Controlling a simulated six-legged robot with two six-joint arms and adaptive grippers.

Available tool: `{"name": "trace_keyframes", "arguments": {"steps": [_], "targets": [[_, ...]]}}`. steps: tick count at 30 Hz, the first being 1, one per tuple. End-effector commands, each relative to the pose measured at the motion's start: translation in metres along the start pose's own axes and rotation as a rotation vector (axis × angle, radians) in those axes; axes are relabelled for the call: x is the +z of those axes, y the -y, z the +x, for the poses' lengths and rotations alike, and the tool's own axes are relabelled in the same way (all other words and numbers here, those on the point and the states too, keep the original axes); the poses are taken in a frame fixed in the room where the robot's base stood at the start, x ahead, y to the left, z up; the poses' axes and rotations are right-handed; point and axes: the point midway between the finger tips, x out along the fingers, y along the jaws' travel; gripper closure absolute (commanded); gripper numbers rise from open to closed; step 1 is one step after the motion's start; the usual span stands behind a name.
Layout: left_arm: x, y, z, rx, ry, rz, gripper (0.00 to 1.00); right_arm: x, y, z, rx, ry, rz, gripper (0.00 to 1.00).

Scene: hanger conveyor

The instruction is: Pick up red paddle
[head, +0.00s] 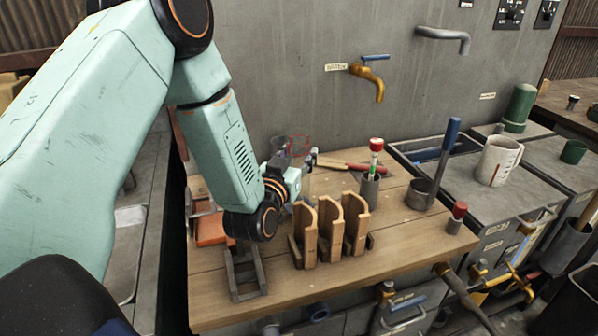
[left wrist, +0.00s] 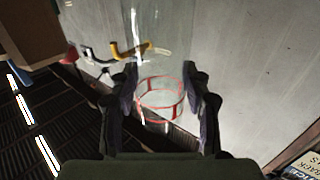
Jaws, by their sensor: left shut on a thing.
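A red-handled tool (head: 345,165) lies flat at the back of the wooden table; it may be the red paddle, but its far end is too small to tell. My left gripper (head: 301,160) is just left of it, partly hidden by my wrist. It is shut on a clear vessel with red bands (head: 299,146). In the left wrist view the clear vessel (left wrist: 160,102) sits between the two dark fingers (left wrist: 160,92). My right gripper is in neither view.
A wooden rack (head: 330,228) stands mid-table before my gripper. A grey cup (head: 370,188) holds a red-capped tube (head: 376,147). A blue-handled paddle (head: 447,150) stands in another cup at right. A brass tap (head: 368,80) juts from the wall.

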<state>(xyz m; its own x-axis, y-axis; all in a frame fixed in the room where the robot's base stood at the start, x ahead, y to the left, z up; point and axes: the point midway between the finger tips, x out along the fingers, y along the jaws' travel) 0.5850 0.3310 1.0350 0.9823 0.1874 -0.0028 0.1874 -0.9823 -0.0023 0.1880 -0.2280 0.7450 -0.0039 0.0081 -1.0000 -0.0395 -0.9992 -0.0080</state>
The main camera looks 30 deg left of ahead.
Motion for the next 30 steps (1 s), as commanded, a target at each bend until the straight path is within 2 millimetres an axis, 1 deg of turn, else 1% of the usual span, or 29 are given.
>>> {"name": "trace_keyframes", "arguments": {"steps": [1, 3, 6, 15, 20, 21, 28, 30], "targets": [[0.009, 0.000, 0.000, 0.001, 0.003, 0.001, 1.00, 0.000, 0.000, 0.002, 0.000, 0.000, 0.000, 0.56], [0.019, 0.000, 0.001, 0.000, 0.001, 0.001, 1.00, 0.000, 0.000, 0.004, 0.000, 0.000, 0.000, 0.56], [0.030, 0.000, 0.001, 0.001, 0.001, 0.001, 1.00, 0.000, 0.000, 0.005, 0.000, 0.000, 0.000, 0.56], [0.032, 0.000, 0.002, 0.000, -0.002, -0.001, 1.00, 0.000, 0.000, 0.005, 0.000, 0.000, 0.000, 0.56], [0.036, 0.000, 0.002, 0.000, -0.001, -0.001, 1.00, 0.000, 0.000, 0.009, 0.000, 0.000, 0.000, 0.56], [0.036, 0.000, 0.002, 0.000, 0.001, -0.001, 0.49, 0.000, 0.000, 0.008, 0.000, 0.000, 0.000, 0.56], [0.035, 0.000, 0.002, 0.000, 0.001, -0.001, 0.30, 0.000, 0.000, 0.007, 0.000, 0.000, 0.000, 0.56], [0.035, 0.000, 0.002, 0.000, 0.001, -0.001, 0.30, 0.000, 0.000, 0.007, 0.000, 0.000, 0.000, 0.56]]}}
